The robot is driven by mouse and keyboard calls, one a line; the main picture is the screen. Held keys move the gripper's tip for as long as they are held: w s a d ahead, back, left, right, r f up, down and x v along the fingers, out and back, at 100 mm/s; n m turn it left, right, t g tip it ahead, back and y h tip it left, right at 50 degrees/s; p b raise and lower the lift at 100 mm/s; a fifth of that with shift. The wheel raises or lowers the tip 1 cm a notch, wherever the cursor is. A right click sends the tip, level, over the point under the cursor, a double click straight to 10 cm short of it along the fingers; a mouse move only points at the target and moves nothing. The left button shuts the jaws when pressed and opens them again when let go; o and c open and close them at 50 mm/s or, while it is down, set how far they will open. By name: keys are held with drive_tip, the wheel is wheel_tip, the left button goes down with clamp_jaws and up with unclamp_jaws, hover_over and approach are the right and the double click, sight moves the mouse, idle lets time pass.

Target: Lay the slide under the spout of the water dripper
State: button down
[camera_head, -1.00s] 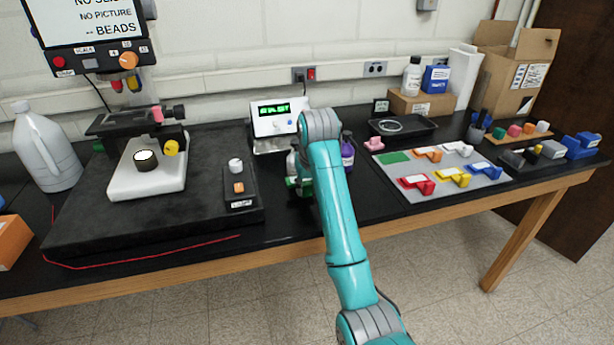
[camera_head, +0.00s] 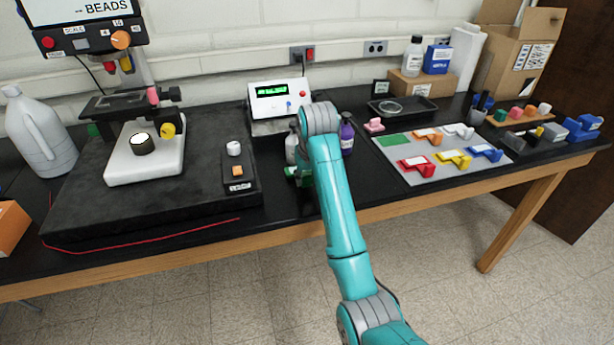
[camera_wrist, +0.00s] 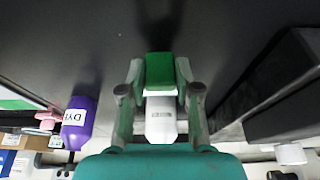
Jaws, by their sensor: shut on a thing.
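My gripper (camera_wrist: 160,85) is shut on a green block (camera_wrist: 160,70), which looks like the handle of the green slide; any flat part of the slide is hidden. In the head view a bit of green (camera_head: 291,172) shows at the left of my arm, low over the black bench, and my arm hides most of the gripper. A pale bottle with a small label (camera_wrist: 161,120), likely the water dripper, stands straight beyond the green block in the wrist view. It also shows left of my arm in the head view (camera_head: 291,148). Its spout is not clear.
A purple dye bottle (camera_head: 346,135) stands right of my arm. A white device with a green display (camera_head: 278,98) is behind. The raised black slab (camera_head: 90,205) bearing the microscope lies left. A grey mat (camera_head: 418,168) with several coloured slides and a green patch lies right.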

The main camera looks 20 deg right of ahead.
drive_tip(key=shift+f, duration=0.45)
drive_tip(key=c, duration=0.7)
unclamp_jaws()
